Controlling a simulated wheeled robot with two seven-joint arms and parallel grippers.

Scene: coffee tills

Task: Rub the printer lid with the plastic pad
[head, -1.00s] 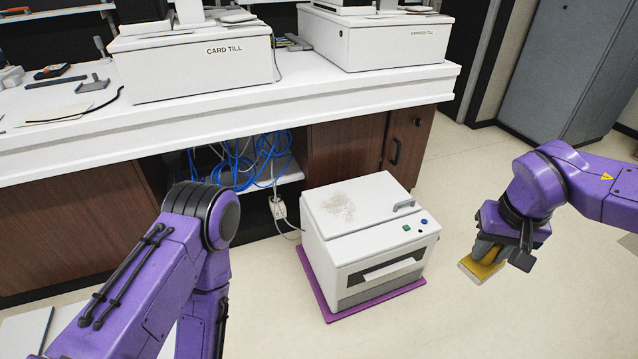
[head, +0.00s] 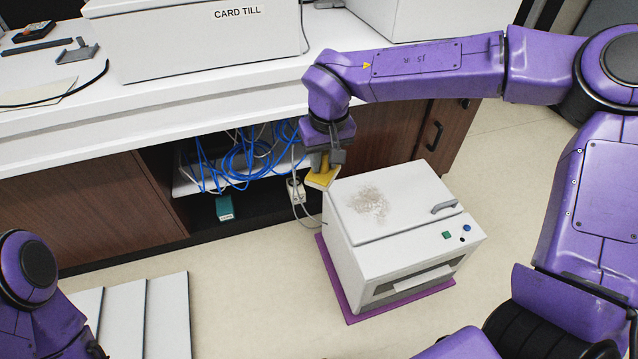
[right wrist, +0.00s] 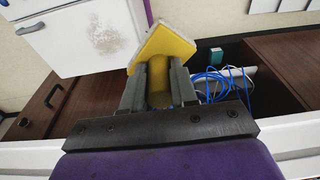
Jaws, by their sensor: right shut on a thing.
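The white printer (head: 400,245) stands on a purple mat (head: 338,292) on the floor. Its lid (head: 405,200) is shut, with a greyish-brown smudge (head: 368,202) on top; the smudge also shows in the right wrist view (right wrist: 107,38). My right gripper (head: 324,165) is shut on the yellow plastic pad (head: 321,179), just beyond the lid's back left corner. I cannot tell whether the pad touches the printer. My left arm is at the lower left; its gripper is out of view.
The white counter (head: 170,125) with the card till (head: 195,40) stands behind. Blue cables (head: 245,160) hang in the open bay below it, near a white plug (head: 296,190) and a teal box (head: 225,207). Pale panels (head: 150,315) lie on the floor at lower left.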

